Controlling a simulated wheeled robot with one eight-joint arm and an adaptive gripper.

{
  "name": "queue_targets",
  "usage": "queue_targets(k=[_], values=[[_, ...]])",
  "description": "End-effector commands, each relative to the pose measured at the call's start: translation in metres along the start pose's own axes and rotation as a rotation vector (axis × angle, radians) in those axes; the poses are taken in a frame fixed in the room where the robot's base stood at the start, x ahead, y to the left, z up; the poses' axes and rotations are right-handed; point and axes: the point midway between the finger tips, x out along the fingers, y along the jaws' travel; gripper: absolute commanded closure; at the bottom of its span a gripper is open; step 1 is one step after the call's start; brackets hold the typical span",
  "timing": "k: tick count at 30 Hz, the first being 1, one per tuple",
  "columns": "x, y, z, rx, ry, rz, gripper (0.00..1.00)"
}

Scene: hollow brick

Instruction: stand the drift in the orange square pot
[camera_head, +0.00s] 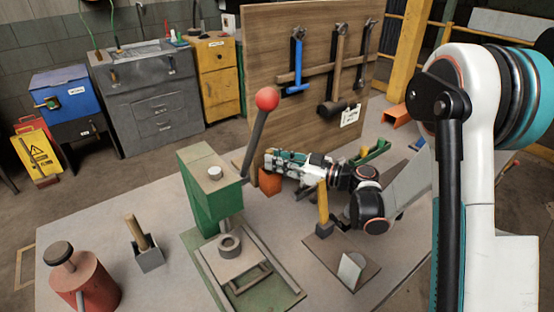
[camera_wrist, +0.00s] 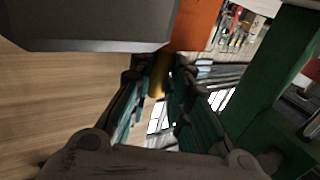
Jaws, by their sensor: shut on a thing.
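My gripper (camera_head: 272,157) reaches in level from the right, behind the green press. It is shut on the yellow drift (camera_wrist: 159,75), which shows between the fingertips in the wrist view. The pot also shows in the wrist view (camera_wrist: 196,24), right by the drift. The drift cannot be made out in the head view, and I cannot tell whether its end is inside the pot.
The green press (camera_head: 212,187) with its red-knobbed lever (camera_head: 262,120) stands close left of my gripper. A dark pot with a yellow-handled tool (camera_head: 323,205) stands in front of my wrist. A wooden tool board (camera_head: 290,110) rises behind. A grey pot (camera_head: 149,258) and red can (camera_head: 85,283) are front left.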

Motion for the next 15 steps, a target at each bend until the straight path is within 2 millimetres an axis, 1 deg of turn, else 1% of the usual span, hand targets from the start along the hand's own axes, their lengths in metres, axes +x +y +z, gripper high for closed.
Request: queue_targets(k=[5,6,8,15], values=[[0.0,-0.0001,0.0026,0.0,0.001,0.0,1.0],[-0.0001,-0.0002,0.0023,0.0,0.001,0.0,0.74],[-0.0001,-0.0002,0.0023,0.0,0.001,0.0,0.6],[0.0,-0.0002,0.0024,0.0,0.0,0.0,0.59]])
